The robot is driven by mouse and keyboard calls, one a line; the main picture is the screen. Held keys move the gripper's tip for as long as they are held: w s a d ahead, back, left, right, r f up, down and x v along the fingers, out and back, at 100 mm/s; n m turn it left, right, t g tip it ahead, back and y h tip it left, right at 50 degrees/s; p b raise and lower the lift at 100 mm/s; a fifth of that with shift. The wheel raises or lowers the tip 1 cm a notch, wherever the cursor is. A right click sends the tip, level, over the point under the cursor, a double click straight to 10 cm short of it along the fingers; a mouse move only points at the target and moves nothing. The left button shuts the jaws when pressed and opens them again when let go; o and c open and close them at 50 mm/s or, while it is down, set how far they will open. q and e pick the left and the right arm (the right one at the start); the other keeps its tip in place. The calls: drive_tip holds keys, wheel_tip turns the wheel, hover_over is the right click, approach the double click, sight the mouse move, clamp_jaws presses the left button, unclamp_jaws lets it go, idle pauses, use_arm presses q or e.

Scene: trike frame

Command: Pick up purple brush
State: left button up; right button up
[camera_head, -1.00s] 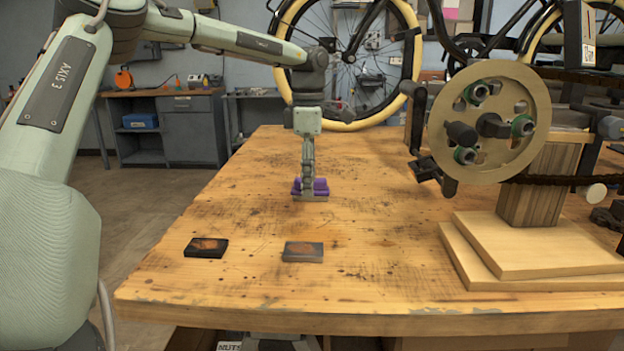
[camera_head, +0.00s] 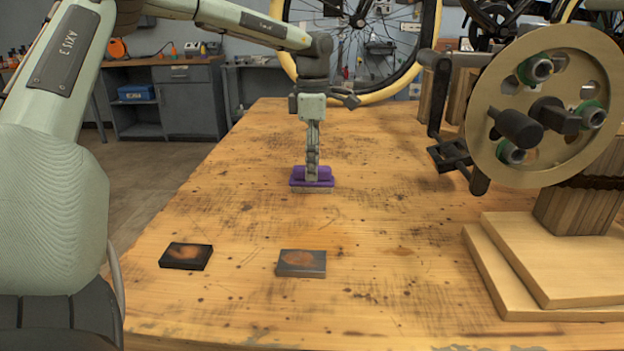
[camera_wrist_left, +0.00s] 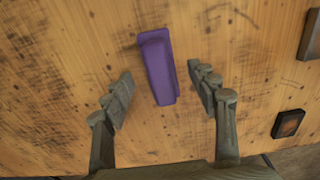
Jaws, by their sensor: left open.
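The purple brush (camera_head: 299,177) lies on the wooden table, with a pale strip along its lower edge. My left gripper (camera_head: 313,172) points down at it and hides part of its middle in the head view. In the left wrist view, the brush (camera_wrist_left: 158,68) lies lengthwise between the two spread fingers of my left gripper (camera_wrist_left: 162,82). There is a gap on each side, and the fingers do not grip it. I cannot tell exactly how high the fingertips are above the table. My right gripper is not in view.
Two small dark boxes, one at left (camera_head: 186,256) and one nearer the middle (camera_head: 301,263), lie at the front of the wooden table (camera_head: 390,290). A large brass-coloured wheel with a crank (camera_head: 550,105) stands on stacked boards (camera_head: 545,265) at right. The table around the brush is clear.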

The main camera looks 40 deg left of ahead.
use_arm(q)
wheel_tip(320, 180, down, 4)
drive_tip(key=shift+s+r, duration=0.1)
drive_tip(key=shift+r, duration=0.05)
drive_tip(key=c, duration=1.3)
drive_tip(key=shift+o, duration=0.2)
drive_tip(key=shift+r, duration=0.15)
